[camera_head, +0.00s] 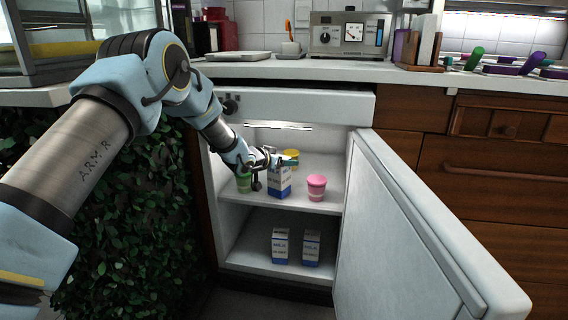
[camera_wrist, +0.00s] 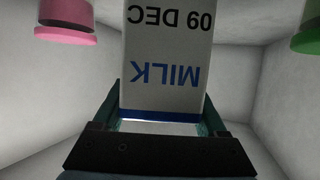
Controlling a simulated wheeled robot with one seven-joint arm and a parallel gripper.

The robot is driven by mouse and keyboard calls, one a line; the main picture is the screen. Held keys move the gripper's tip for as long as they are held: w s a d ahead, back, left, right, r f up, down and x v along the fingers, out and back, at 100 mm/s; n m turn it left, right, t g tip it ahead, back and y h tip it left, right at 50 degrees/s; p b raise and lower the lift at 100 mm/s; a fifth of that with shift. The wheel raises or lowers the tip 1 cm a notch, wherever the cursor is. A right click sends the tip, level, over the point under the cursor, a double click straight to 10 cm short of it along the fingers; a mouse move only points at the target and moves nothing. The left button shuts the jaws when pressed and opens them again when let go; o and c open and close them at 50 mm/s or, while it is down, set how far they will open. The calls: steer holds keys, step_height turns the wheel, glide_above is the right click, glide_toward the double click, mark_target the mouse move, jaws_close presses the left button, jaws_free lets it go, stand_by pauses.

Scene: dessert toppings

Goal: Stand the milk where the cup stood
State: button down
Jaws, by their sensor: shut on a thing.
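A white and blue milk carton (camera_head: 279,182) is upright at the upper shelf of the open fridge. My gripper (camera_head: 268,161) is shut on it; I cannot tell whether its base touches the shelf. In the wrist view my gripper (camera_wrist: 160,118) has its fingers on both sides of the carton (camera_wrist: 165,45), whose lettering appears upside down. A pink cup (camera_head: 316,188) stands right of the carton, a green cup (camera_head: 243,183) left of it, partly behind my arm, and a yellow-topped cup (camera_head: 291,155) behind it. The pink cup (camera_wrist: 65,17) and green cup (camera_wrist: 308,38) also show in the wrist view.
Two more milk cartons (camera_head: 280,246) (camera_head: 311,248) stand on the lower shelf. The fridge door (camera_head: 410,240) is swung open to the right. The fridge walls are close on both sides. Some bare upper shelf (camera_head: 298,204) shows in front of the cups.

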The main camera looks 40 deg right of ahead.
jaws_free()
steer(key=shift+f, duration=0.1)
steer(key=p+v, duration=0.2)
steer(key=v, duration=1)
stand_by(0.3)
steer(key=shift+s, duration=0.1)
